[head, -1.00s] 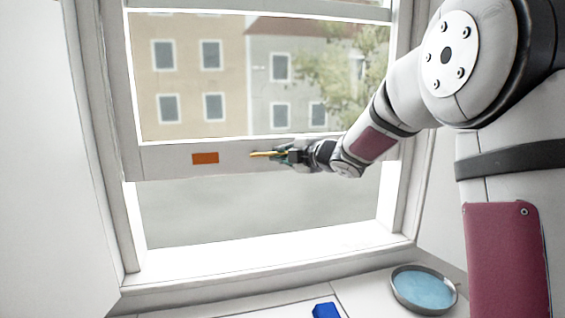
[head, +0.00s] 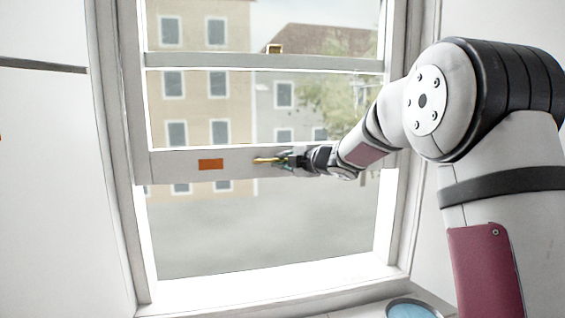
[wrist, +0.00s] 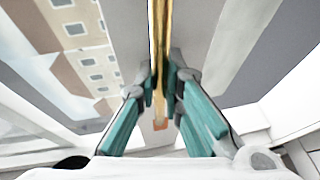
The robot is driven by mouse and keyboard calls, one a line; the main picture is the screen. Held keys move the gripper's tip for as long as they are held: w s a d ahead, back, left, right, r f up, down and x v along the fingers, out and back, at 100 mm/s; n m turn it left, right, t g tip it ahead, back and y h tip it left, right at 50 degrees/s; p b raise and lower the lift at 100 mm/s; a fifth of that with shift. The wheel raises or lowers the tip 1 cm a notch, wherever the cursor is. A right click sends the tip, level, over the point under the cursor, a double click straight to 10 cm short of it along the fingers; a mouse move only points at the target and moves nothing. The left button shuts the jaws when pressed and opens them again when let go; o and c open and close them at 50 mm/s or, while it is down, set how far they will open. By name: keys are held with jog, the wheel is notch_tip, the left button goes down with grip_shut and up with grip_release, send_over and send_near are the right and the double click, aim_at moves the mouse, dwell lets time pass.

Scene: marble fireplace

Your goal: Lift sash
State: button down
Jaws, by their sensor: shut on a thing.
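The window's lower sash is white, and its bottom rail (head: 235,164) stands well above the sill in the head view, with an open gap under it. A brass handle (head: 266,160) sits on the rail, right of an orange label (head: 211,165). My gripper (head: 282,160) comes from the right and is shut on the brass handle. In the wrist view, the teal fingers of my gripper (wrist: 161,90) close on both sides of the long brass handle (wrist: 160,30). The fingers partly hide the handle.
A white window frame (head: 120,150) flanks the sash. The sill (head: 260,292) lies below. A small brass latch (head: 274,48) sits on the upper crossbar. A round dish with blue contents (head: 410,310) is partly cut off at the bottom right.

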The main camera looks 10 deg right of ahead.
jog(key=shift+r, duration=0.15)
jog(key=c, duration=1.7)
grip_release()
jog(key=v, duration=1.2)
